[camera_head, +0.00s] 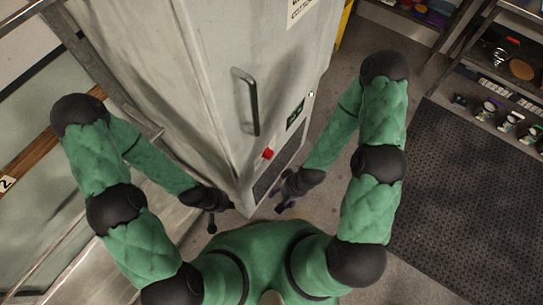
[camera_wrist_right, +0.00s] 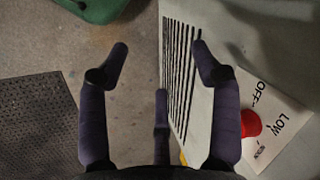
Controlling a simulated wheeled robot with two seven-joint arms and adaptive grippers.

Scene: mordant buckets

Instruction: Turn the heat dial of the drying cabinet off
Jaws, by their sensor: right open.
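The drying cabinet (camera_head: 215,70) is a tall pale grey box in the upper middle of the head view. Its heat dial (camera_head: 268,153) is a red knob low on the front. In the right wrist view the red dial (camera_wrist_right: 250,123) sits on a white plate (camera_wrist_right: 272,125) reading OFF and LOW; its setting is not readable. My right gripper (camera_head: 280,199) is open and empty in front of the cabinet's lower front. In its wrist view the fingers (camera_wrist_right: 160,58) are wide apart, with the dial outside them to the right. My left gripper (camera_head: 222,216) looks open and empty near the cabinet's bottom corner.
The cabinet has a door handle (camera_head: 246,101), a dark panel (camera_head: 295,115) and a vent grille (camera_wrist_right: 178,75) beside the dial. A dark mat (camera_head: 465,210) lies on the floor at right. Shelves (camera_head: 505,75) with small items stand at upper right.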

